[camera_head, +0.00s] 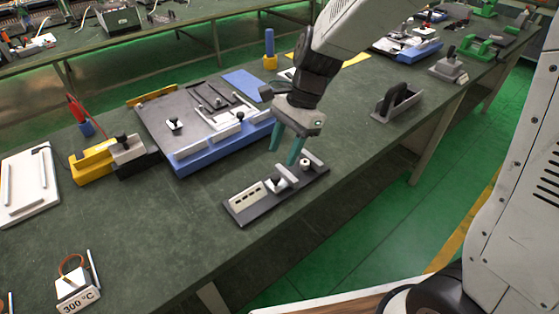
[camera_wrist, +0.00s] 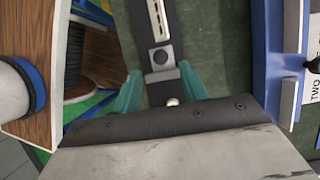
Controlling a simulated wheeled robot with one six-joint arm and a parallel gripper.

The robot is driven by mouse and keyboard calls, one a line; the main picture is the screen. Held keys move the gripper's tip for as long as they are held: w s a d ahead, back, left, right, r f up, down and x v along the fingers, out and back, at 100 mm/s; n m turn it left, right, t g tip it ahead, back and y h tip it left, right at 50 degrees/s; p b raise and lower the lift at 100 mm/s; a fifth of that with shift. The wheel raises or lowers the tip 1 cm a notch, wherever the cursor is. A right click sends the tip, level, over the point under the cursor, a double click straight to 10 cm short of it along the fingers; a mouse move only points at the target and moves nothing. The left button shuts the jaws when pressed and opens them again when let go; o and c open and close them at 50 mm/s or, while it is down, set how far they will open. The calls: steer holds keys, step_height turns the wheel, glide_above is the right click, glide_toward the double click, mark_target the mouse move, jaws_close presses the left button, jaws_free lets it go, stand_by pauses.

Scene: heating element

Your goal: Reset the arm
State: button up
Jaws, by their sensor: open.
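My gripper (camera_head: 287,143) is open, with its two teal fingers pointing down over the dark base with the white block. In the wrist view my gripper (camera_wrist: 163,90) shows its fingers apart, with part of that fixture seen between and beyond them. The dark base (camera_head: 240,218) lies on the green workbench near its front edge. It carries a white slotted block (camera_head: 247,198) and small white and black fittings. I see nothing held. Whether the fingertips touch the fixture I cannot tell.
A blue-edged fixture board (camera_head: 225,149) lies left of my gripper. A grey holder with a black handle (camera_head: 397,102) stands to the right. A yellow clamp (camera_head: 92,164), a white board (camera_head: 28,188) and a 300 °C block (camera_head: 76,288) are at the left. Bare bench (camera_head: 165,225) shows in front.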

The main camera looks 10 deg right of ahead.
steer(key=shift+d+r, duration=0.15)
steer(key=shift+r, duration=0.3)
steer(key=shift+s+d+f+n, duration=0.1)
steer(key=shift+s+d+n, duration=0.1)
steer(key=shift+n, duration=0.5)
steer(key=s+d+r+n+t+h, duration=0.1)
steer(key=s+d+r+n+h, duration=0.1)
steer(key=s+d+r+n, duration=0.3)
steer(key=s+d+r+n+t+h, duration=0.2)
steer(key=s+d+r+n, duration=0.3)
steer(key=s+d, duration=0.6)
steer(key=s+r, duration=0.1)
steer(key=s, duration=0.2)
steer(key=shift+s+d+r+n+t, duration=0.2)
steer(key=shift+s+d+n+t, duration=0.05)
steer(key=shift+n+t, duration=0.05)
